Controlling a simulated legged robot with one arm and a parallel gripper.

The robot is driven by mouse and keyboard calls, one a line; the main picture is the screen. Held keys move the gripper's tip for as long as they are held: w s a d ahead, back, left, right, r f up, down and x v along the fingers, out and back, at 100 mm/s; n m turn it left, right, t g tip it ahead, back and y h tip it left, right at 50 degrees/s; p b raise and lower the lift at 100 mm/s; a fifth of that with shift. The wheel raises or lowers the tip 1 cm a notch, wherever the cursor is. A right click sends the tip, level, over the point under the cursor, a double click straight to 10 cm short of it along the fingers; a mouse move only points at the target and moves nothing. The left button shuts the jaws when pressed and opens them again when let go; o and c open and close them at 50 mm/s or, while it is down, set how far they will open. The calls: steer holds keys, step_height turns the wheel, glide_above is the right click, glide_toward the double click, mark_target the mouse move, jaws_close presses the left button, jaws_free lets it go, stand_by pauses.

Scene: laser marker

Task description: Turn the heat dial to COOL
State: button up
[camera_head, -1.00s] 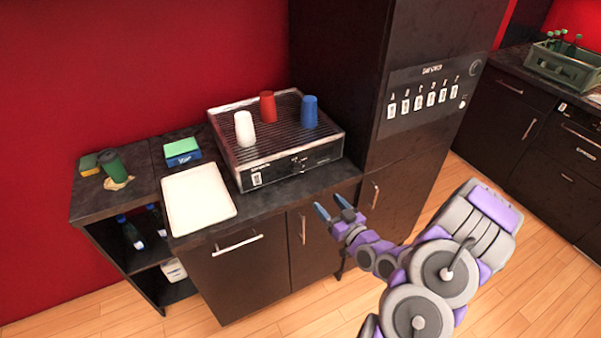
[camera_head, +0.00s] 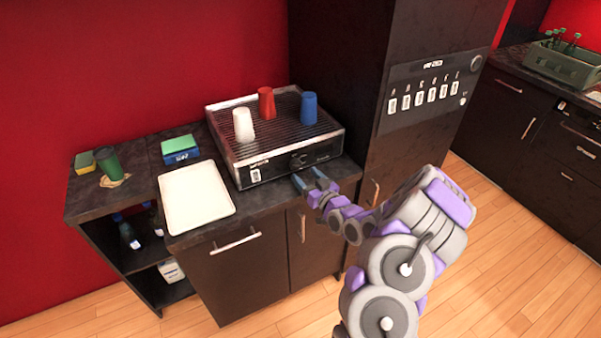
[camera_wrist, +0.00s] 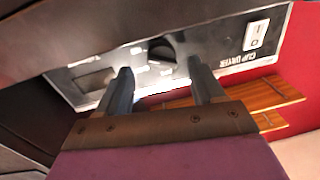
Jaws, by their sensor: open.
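The cup dryer (camera_head: 238,165) stands on the dark counter with a ribbed top. Its front panel carries a dark round dial (camera_head: 298,160). In the wrist view the panel appears upside down, with the dial (camera_wrist: 163,50) between and beyond my fingertips and a white switch (camera_wrist: 256,35) near the "CUP DRYER" lettering. The dial's setting is too small to read. My gripper (camera_head: 307,177) is open and empty, just in front of the panel and close below the dial in the head view. The gripper (camera_wrist: 160,66) shows two separated fingers in the wrist view; contact with the dial cannot be told.
White (camera_head: 243,125), red (camera_head: 266,103) and blue (camera_head: 309,108) cups stand on the dryer. A white tray (camera_head: 195,197) lies at its left. A tall dark cabinet (camera_head: 400,150) with a lettered panel rises at the right. Clear floor lies in front of the counter.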

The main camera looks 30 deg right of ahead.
mark_target(296, 166)
steer(key=shift+w+a+b, duration=0.15)
steer(key=shift+w+b, duration=0.05)
steer(key=shift+w, duration=0.8)
steer(key=shift+w+a+b, duration=0.1)
steer(key=shift+w+b, duration=0.05)
steer(key=shift+w, duration=0.85)
steer(key=c, duration=1)
